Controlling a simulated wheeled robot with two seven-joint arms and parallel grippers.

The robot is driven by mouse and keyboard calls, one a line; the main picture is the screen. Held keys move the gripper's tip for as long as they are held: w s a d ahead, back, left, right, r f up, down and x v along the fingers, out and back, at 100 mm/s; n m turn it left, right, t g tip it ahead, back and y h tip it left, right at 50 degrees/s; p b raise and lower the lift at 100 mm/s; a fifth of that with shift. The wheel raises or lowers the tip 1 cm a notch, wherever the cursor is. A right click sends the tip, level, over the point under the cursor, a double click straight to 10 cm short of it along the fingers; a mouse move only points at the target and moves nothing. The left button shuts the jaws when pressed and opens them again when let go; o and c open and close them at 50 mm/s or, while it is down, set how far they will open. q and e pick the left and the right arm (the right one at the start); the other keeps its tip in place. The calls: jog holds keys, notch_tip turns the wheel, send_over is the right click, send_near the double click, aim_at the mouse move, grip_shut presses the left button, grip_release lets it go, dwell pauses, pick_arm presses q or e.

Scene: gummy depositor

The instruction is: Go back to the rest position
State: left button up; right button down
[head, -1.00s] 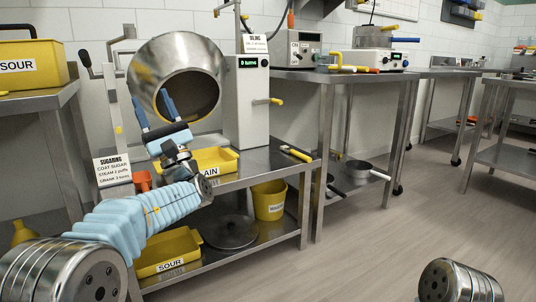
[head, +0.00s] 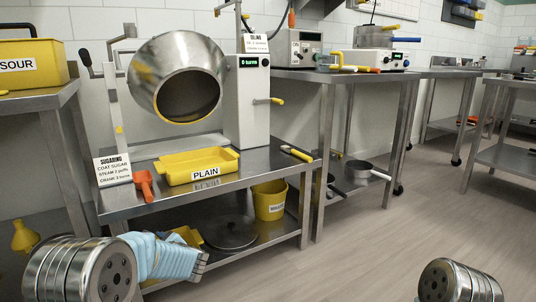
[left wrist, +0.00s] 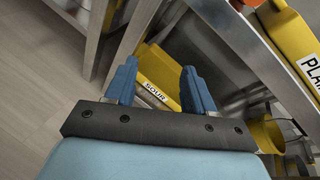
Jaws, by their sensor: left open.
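My left arm is folded low at the lower left of the head view, and its gripper's fingers are hidden there. In the left wrist view my left gripper (left wrist: 160,88) is open and empty, its two blue fingers apart. Beyond the fingers is the yellow SOUR tray (left wrist: 160,75) on the lower shelf; it also shows partly behind my arm in the head view (head: 187,235). My right gripper is in no frame; only a metal part of my right arm shows at the bottom right of the head view.
A steel drum (head: 178,75) stands over the steel table, with a yellow PLAIN tray (head: 197,166) and an orange scoop (head: 145,184) in front. A yellow bucket (head: 270,200) and a round dark lid (head: 230,232) are on the lower shelf. The floor (head: 350,255) at the right is clear.

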pick_arm(q)
jog(key=s+d+f+n+g+h, duration=0.1)
jog(key=s+f+g+h, duration=0.15)
jog(key=f, duration=0.45)
jog(key=s+d+f+n+g+h, duration=0.1)
jog(key=s+f+g, duration=0.1)
jog(key=s+f, duration=0.35)
jog(key=s+d+f+n+g+h, duration=0.3)
jog(key=s+d+f+n+h, duration=0.15)
jog(key=s+d+f, duration=0.35)
jog(key=s+d+f+n+g+h, duration=0.35)
jog(key=s+d+f+n, duration=0.2)
jog(key=s+f, duration=0.45)
jog(key=s+d+f+n+t+h, duration=0.25)
jog(key=s+d+n+h, duration=0.2)
jog(key=s+n, duration=0.55)
notch_tip(320, 180, up, 17)
jog(key=w+d+n+p, duration=0.1)
jog(key=p, duration=1.6)
jog(key=shift+n+y+p, duration=0.3)
jog(key=shift+y, duration=0.1)
jog(key=shift+w, duration=0.1)
